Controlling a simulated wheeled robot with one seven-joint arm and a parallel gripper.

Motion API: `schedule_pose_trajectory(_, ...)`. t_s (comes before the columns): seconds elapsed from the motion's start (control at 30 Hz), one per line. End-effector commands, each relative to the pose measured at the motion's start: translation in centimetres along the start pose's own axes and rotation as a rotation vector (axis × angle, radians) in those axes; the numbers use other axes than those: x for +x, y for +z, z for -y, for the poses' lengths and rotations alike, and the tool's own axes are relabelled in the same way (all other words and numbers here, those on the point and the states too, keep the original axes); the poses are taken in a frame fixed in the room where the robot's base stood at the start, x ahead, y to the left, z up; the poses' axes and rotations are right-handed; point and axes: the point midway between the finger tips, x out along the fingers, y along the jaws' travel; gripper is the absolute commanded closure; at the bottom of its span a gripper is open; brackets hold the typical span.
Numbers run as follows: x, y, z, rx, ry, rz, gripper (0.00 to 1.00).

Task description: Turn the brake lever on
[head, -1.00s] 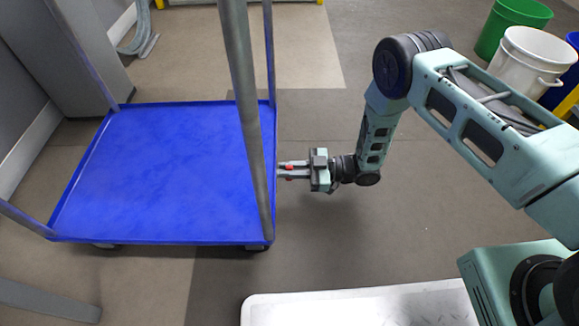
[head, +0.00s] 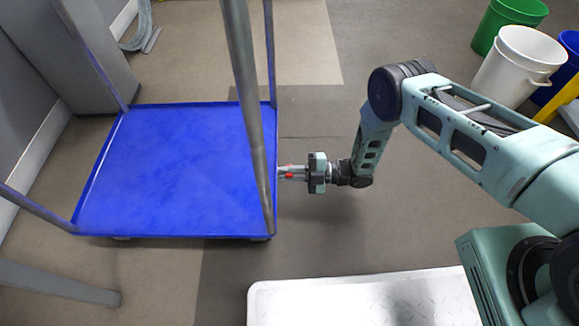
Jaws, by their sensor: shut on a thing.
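A cart with a flat blue deck (head: 180,170) and grey upright posts stands at the left in the head view. My gripper (head: 285,173) reaches it from the right, at the deck's right edge just beside the near post (head: 255,130). Its fingers are close together, pointing left, with small red patches at them. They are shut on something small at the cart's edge. The brake lever cannot be made out clearly; the post, deck edge and fingers hide that spot, and I cannot tell whether the red belongs to it.
A green bucket (head: 507,22), a white bucket (head: 515,68) and a blue bucket (head: 560,68) stand at the upper right. A white textured plate (head: 370,298) lies at the front. A grey wall unit (head: 80,55) stands behind the cart. Floor right of the cart is open.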

Motion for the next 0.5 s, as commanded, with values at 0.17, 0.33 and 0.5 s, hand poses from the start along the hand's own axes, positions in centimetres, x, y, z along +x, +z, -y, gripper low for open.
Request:
schedule_pose_trajectory(0.17,0.03,-0.22,0.17,-0.164,-0.001,-0.002,1.00)
schedule_pose_trajectory(0.33,0.01,-0.12,0.46,-0.309,-0.001,-0.001,1.00)
schedule_pose_trajectory(0.5,0.03,-0.01,0.73,-0.427,-0.002,-0.002,1.00)
